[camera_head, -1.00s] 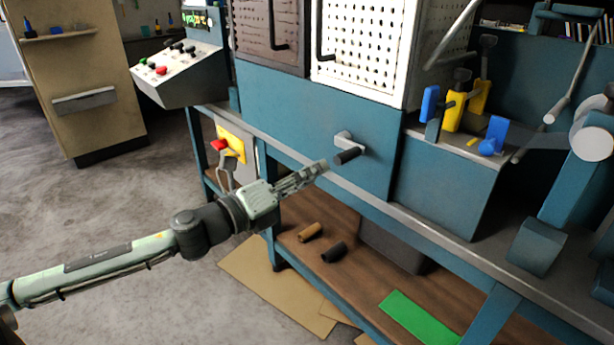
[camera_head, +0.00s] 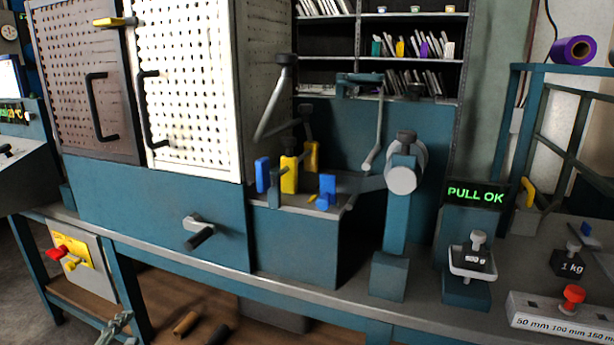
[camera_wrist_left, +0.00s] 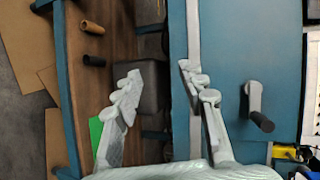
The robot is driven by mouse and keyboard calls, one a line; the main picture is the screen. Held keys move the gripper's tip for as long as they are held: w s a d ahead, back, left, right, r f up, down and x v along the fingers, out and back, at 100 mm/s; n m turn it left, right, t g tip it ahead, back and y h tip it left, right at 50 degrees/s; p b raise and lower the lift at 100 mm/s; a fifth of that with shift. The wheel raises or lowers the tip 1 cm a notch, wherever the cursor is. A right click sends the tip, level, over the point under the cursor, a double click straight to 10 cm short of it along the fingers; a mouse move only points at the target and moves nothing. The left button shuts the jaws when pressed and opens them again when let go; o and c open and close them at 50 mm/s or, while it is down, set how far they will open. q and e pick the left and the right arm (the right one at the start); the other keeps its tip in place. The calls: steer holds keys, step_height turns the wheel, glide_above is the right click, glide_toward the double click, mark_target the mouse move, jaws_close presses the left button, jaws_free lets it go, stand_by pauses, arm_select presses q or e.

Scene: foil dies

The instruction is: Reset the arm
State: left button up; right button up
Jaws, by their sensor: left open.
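My left gripper (camera_head: 116,328) shows only in part at the bottom left edge of the head view, in front of the bench's lower shelf. In the left wrist view my left gripper (camera_wrist_left: 160,74) is open, its two pale fingers apart with nothing between them. The crank handle (camera_head: 200,233) on the blue bench front stands apart from the gripper, up and to its right. It also shows in the wrist view (camera_wrist_left: 260,108), right of the fingers. My right gripper is not in view.
The blue bench carries perforated cabinet doors (camera_head: 193,85), a lever press (camera_head: 398,220), a "PULL OK" display (camera_head: 475,194) and a 1 kg weight (camera_head: 570,263). Brown and dark rolls (camera_head: 186,323) lie on the lower shelf. A red-knobbed yellow switch (camera_head: 72,255) is at left.

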arm_select(q)
steer(key=s+f+n+g+y, duration=0.2)
steer(key=s+f+n+g, duration=0.35)
steer(key=f, duration=0.75)
steer(key=s+d+f+n+g+h, duration=0.1)
steer(key=s+d+f+n+g, duration=0.2)
steer(key=s+f, duration=0.4)
steer(key=s+d+f+n+g+h, duration=0.1)
steer(key=s+d+f+n+g, duration=0.2)
steer(key=s+d+f+n, duration=0.3)
steer(key=s+f, duration=0.2)
steer(key=s, duration=0.1)
steer(key=shift+s+d+h, duration=0.2)
steer(key=shift+s+h, duration=0.1)
steer(key=shift+h, duration=0.1)
steer(key=shift+f, duration=0.1)
